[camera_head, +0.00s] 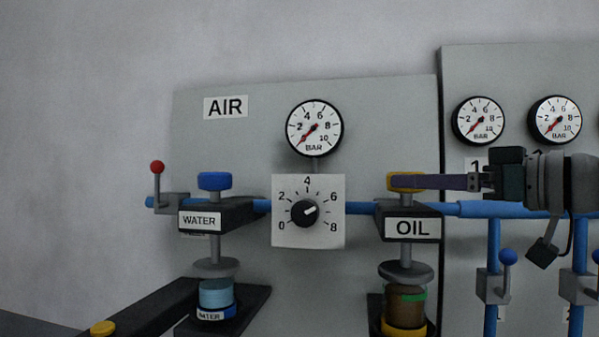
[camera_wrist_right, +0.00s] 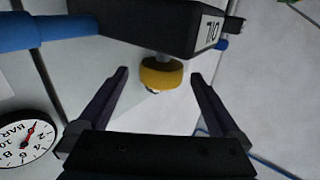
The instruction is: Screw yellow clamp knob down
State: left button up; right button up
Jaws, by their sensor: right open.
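The yellow clamp knob (camera_head: 405,174) sits on top of the dark clamp arm labelled OIL (camera_head: 412,228). My right gripper (camera_head: 428,182) comes in level from the right, and one finger crosses in front of the knob. In the right wrist view the yellow knob (camera_wrist_right: 161,75) lies between the two spread fingertips of my right gripper (camera_wrist_right: 160,76), with a gap on each side. Under the clamp arm, a grey pressure disc (camera_head: 405,272) hangs on a stem just above a brown oil filter cup (camera_head: 405,308). My left gripper is not in view.
On the left is a matching WATER clamp with a blue knob (camera_head: 214,181). A dial (camera_head: 307,211) and an AIR gauge (camera_head: 314,128) sit between them. A blue pipe (camera_head: 470,209) runs behind the clamps. Blue-knobbed valves (camera_head: 508,257) stand at right.

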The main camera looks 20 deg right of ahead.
jog(key=p+x, duration=0.2)
jog(key=x, duration=0.2)
jog(key=shift+w+a+r, duration=0.15)
jog(key=shift+x, duration=0.75)
